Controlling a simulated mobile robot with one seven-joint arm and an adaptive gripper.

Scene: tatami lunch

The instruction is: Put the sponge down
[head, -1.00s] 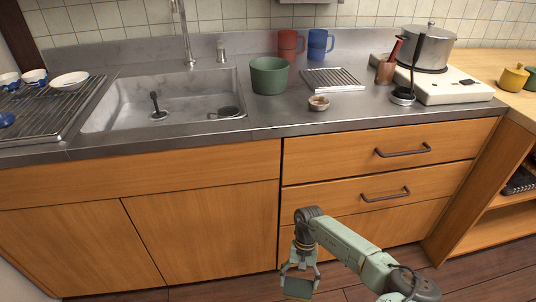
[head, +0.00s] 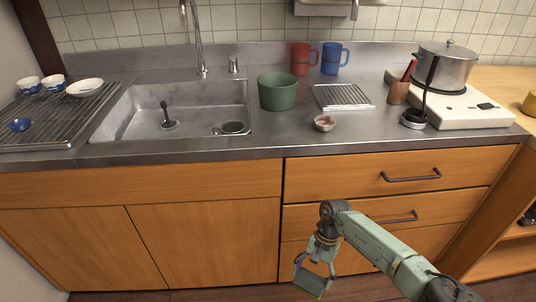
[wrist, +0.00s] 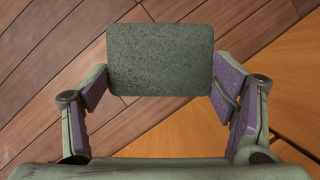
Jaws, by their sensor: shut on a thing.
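The sponge (wrist: 160,60) is a speckled grey-green rectangular block in the wrist view. My gripper (wrist: 160,88) is shut on it, with one purple-padded finger at each side edge. In the head view my gripper (head: 315,269) hangs low in front of the wooden cabinet, well below the counter top. The sponge (head: 309,283) shows there between the fingers, tilted, with a brownish edge. Floorboards and part of the cabinet front lie behind it in the wrist view.
The steel counter (head: 215,148) holds a sink (head: 195,100), a green tub (head: 278,93), a small bowl (head: 324,123), a wire rack (head: 342,97) and red and blue mugs (head: 301,58). A drainer (head: 60,120) with dishes is left; a stove (head: 470,112) with a pot (head: 446,66) is right. Bare counter lies along the front.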

